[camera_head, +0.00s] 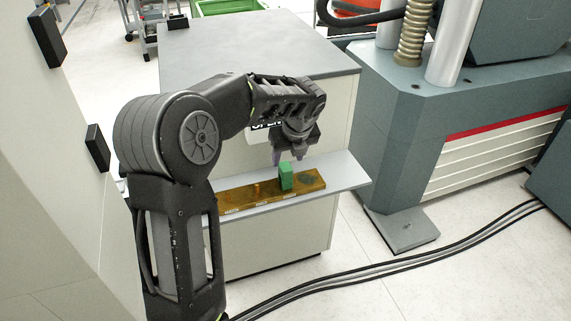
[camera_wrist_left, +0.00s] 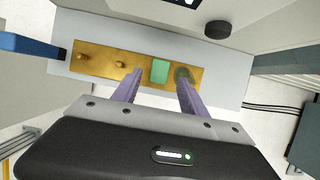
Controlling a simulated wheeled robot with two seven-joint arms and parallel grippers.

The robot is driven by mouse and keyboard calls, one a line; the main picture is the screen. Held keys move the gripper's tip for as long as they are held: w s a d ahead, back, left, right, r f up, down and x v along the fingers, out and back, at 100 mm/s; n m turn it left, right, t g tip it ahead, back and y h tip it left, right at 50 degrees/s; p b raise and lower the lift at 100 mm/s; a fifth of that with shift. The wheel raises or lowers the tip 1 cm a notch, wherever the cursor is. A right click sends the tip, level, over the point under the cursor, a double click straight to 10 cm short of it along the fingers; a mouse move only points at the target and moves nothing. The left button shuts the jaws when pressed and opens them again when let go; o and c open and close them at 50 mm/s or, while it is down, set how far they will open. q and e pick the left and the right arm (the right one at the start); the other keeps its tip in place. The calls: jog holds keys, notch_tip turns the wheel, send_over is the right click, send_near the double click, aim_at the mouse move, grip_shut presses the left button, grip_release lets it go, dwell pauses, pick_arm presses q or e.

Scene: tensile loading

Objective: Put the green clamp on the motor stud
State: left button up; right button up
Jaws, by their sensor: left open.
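The green clamp (camera_head: 286,176) is a small upright block on a brown-gold board (camera_head: 240,198), which lies on a grey shelf (camera_head: 345,172). In the left wrist view the clamp (camera_wrist_left: 160,71) shows between the purple fingers of my left gripper (camera_wrist_left: 159,78), towards the middle of the board. My left gripper (camera_head: 290,157) is open, pointing down just above the clamp; I cannot tell whether a finger touches it. Two small gold studs, one nearer the clamp (camera_wrist_left: 120,64) and one farther left (camera_wrist_left: 83,57), rise from the board. Which is the motor stud is unclear. My right gripper is out of view.
A dark round patch (camera_wrist_left: 184,73) lies on the board right of the clamp. The shelf juts from a cabinet (camera_head: 250,50) with a grey top. A large grey-blue machine (camera_head: 450,110) stands to the right. Cables (camera_head: 400,262) run over the floor.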

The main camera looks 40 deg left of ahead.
pick_arm(q)
jog(key=v, duration=0.3)
jog(key=shift+r, duration=0.1)
dwell(0.7)
jog(key=s+d+f+n+h, duration=0.2)
jog(key=s+d+f+n, duration=0.15)
jog(key=d+f, duration=0.45)
jog(key=s+d+f+n+g+h, duration=0.1)
jog(key=s+d+f+n+h, duration=0.1)
jog(key=d+f+n, duration=0.5)
jog(key=s+d+f+n+h, duration=0.1)
jog(key=s+d+f+h, duration=0.1)
jog(key=d+f, duration=0.7)
jog(key=s+d+f+n+h, duration=0.1)
jog(key=s+d+f+n, duration=0.3)
jog(key=s, duration=0.5)
jog(key=s+d+f+n+h, duration=0.1)
jog(key=s+d+f+n, duration=0.3)
jog(key=s+f+n, duration=0.4)
jog(key=s+n, duration=0.1)
jog(key=n, duration=0.2)
jog(key=shift+s+d+g, duration=0.2)
jog(key=shift+s+g, duration=0.15)
jog(key=shift+g, duration=0.05)
